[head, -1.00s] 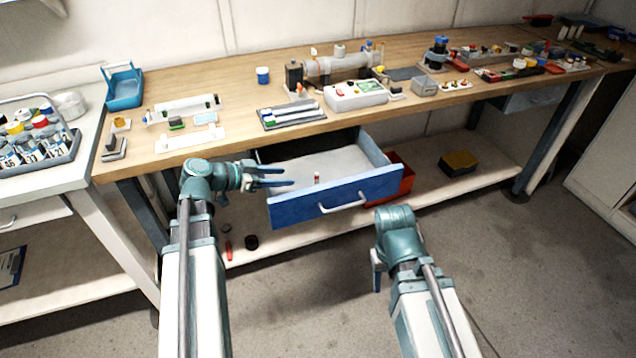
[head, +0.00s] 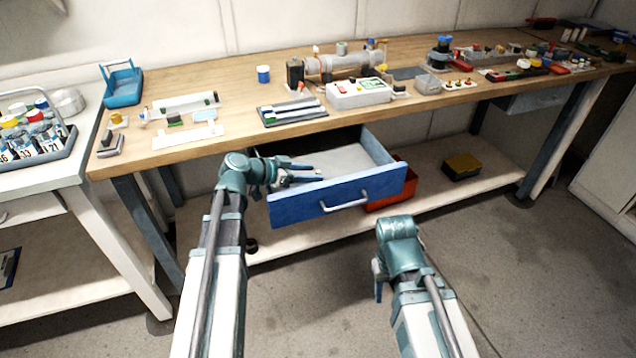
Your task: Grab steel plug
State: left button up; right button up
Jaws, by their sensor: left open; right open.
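The open blue-fronted drawer (head: 300,207) sticks out under the workbench. The small upright steel plug inside it cannot be made out now; my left gripper covers that part of the drawer. My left gripper (head: 314,172) is open, with its fingers over the drawer's inside, just behind the front panel and pointing right. Whether the plug lies between the fingers cannot be told.
The wooden bench top (head: 235,95) holds a control box (head: 357,93), a tray with white tubes (head: 291,112) and a blue caddy (head: 122,86). A red bin (head: 390,197) stands on the lower shelf behind the drawer. Floor at the right is clear.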

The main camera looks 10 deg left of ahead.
pick_arm(q)
jog(key=shift+w+d+f, duration=0.2)
jog(key=shift+w+d, duration=0.05)
jog(key=shift+w, duration=0.05)
grip_shut()
jog(key=shift+r, duration=0.2)
notch_tip(320, 180, up, 10)
jog(key=p, duration=1)
